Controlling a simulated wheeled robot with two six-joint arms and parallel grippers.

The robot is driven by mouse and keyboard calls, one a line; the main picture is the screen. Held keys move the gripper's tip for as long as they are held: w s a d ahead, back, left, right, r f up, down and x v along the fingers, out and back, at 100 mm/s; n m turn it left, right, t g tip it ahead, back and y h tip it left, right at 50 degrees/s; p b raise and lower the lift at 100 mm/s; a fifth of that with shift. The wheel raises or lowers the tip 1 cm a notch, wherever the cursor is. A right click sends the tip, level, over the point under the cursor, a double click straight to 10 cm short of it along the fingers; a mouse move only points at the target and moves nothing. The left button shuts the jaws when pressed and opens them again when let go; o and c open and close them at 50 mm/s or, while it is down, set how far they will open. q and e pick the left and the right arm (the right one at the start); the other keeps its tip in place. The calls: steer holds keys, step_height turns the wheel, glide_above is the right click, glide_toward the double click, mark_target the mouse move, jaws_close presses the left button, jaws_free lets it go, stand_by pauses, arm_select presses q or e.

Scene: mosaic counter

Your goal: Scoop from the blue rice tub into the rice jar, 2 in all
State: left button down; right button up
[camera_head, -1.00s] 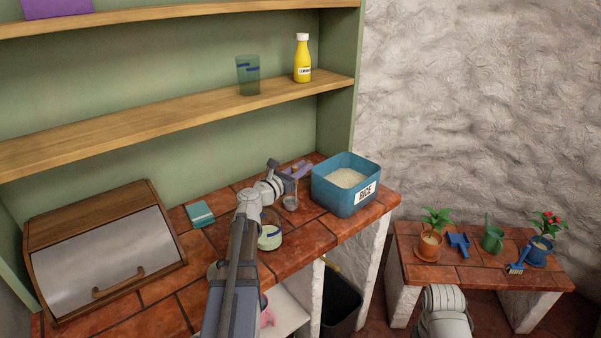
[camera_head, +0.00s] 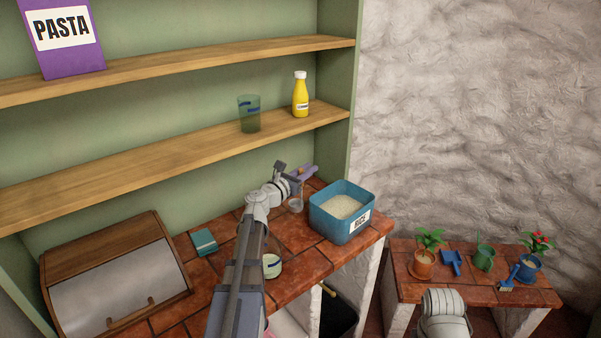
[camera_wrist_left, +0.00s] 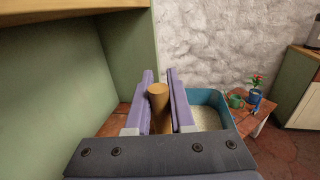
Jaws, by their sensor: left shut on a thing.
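The blue rice tub (camera_head: 335,227) stands at the right end of the tiled counter, with white rice in it and a RICE label on its front. It also shows in the wrist view (camera_wrist_left: 226,108), right of my fingers. My left gripper (camera_head: 303,173) is above the counter, left of and behind the tub, shut on the scoop's wooden handle (camera_wrist_left: 158,92). The scoop's metal bowl (camera_head: 296,206) hangs below the gripper, left of the tub; I cannot tell whether it holds rice. The rice jar (camera_head: 272,266) stands on the counter, partly hidden by my left arm. My right gripper is not in view.
A bread box (camera_head: 110,280) and a teal box (camera_head: 204,242) stand on the counter to the left. A green glass (camera_head: 249,114) and a yellow bottle (camera_head: 300,96) stand on the shelf above. A low bench (camera_head: 425,287) with plants is at the right.

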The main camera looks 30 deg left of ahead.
arm_select(q)
steer(key=w+d+r+p, duration=0.2)
steer(key=w+d, duration=0.3)
steer(key=w, duration=0.1)
steer(key=w+d+r+p, duration=0.2)
steer(key=w+d+r, duration=0.1)
steer(key=w+d, duration=0.3)
steer(key=shift+w+d+r, duration=0.2)
steer(key=shift+w+r, duration=0.1)
steer(key=shift+r, duration=0.05)
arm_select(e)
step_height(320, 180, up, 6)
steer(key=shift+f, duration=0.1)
arm_select(q)
steer(key=shift+f, duration=0.1)
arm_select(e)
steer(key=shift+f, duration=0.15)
arm_select(q)
step_height(320, 180, down, 15)
steer(key=b, duration=1.4)
steer(key=shift+b, duration=0.35)
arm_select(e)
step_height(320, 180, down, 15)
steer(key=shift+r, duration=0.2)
